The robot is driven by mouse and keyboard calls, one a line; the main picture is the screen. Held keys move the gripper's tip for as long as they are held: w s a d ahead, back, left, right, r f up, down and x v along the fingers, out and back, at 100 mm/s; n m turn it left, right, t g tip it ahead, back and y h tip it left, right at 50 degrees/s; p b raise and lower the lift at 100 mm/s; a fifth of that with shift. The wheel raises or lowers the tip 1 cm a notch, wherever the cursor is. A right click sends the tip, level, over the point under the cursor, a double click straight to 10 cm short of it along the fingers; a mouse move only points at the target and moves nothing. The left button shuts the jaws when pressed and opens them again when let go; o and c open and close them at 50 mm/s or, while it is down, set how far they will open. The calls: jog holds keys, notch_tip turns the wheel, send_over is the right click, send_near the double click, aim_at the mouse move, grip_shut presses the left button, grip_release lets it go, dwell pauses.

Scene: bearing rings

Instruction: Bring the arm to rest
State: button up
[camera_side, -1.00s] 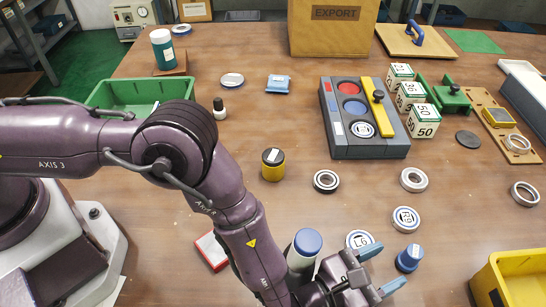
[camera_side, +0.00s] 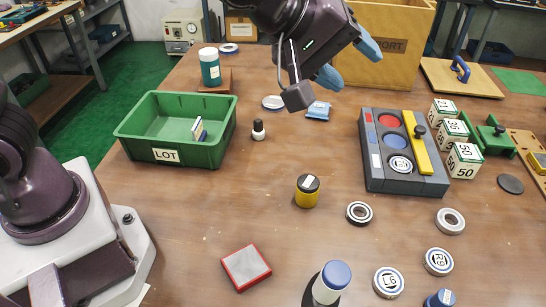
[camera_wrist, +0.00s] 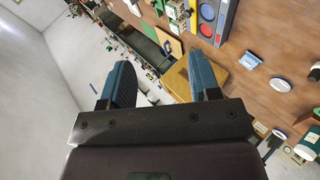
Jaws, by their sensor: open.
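My gripper (camera_side: 350,62) is raised high over the far part of the brown table (camera_side: 220,210), in front of the EXPORT box. Its two blue fingers are spread apart with nothing between them. In the wrist view my gripper (camera_wrist: 161,78) also shows open and empty, with the wall, the shelves and the table's far side beyond it. My arm's upper links run out of the top of the side view, and my base stands at the left.
A green LOT bin (camera_side: 172,150) stands left. A grey fixture (camera_side: 402,172) with a yellow bar stands right of centre. Several bearing rings, such as the R9 ring (camera_side: 438,261), lie at the right. The EXPORT box (camera_side: 405,65) stands behind my gripper. The table's left front is mostly clear.

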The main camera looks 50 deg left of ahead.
jog(key=s+a+r+m+g+y, duration=0.2)
jog(key=s+a+m, duration=0.7)
jog(key=s+a, duration=0.9)
jog(key=s+g+y, duration=0.1)
jog(key=s+y, duration=0.1)
jog(key=s, duration=0.1)
jog(key=shift+a+g, duration=0.15)
jog(key=shift+g, duration=0.25)
